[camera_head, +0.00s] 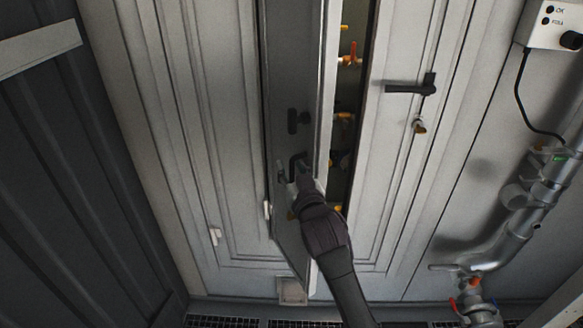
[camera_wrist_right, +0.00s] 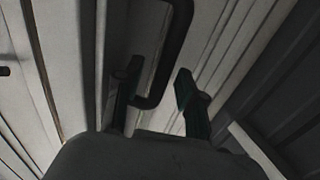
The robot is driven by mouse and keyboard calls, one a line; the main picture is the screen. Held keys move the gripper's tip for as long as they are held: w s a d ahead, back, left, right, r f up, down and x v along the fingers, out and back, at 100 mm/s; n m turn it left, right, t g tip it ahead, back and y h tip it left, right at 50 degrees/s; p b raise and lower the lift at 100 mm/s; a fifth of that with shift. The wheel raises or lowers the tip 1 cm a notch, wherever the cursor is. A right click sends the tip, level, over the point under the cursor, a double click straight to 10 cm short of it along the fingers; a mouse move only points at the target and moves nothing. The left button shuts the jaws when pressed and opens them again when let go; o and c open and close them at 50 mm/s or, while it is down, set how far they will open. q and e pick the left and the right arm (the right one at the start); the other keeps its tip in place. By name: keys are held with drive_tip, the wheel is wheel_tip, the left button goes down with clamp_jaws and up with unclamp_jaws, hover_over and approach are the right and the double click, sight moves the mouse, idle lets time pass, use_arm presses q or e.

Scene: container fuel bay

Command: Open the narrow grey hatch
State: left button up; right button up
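The narrow grey hatch (camera_head: 290,65) stands ajar in the head view, swung out on its left side. A dark gap on its right shows yellow and orange valve fittings (camera_head: 349,58) inside. A black handle (camera_head: 296,163) is on the hatch face, and it also shows as a bent bar in the right wrist view (camera_wrist_right: 176,50). My right gripper (camera_head: 302,182) is at this handle. In the right wrist view its two fingers (camera_wrist_right: 155,88) are apart, with the handle's lower bend between them. Whether they touch it is unclear. My left gripper is out of view.
A closed light panel with a black lever (camera_head: 408,88) and a padlock (camera_head: 419,126) stands right of the gap. Metal pipes (camera_head: 520,230) and a white control box (camera_head: 553,25) are farther right. A dark ribbed wall (camera_head: 70,190) bounds the left.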

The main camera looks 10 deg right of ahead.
drive_tip(key=s, duration=1.2)
drive_tip(key=shift+d, duration=0.3)
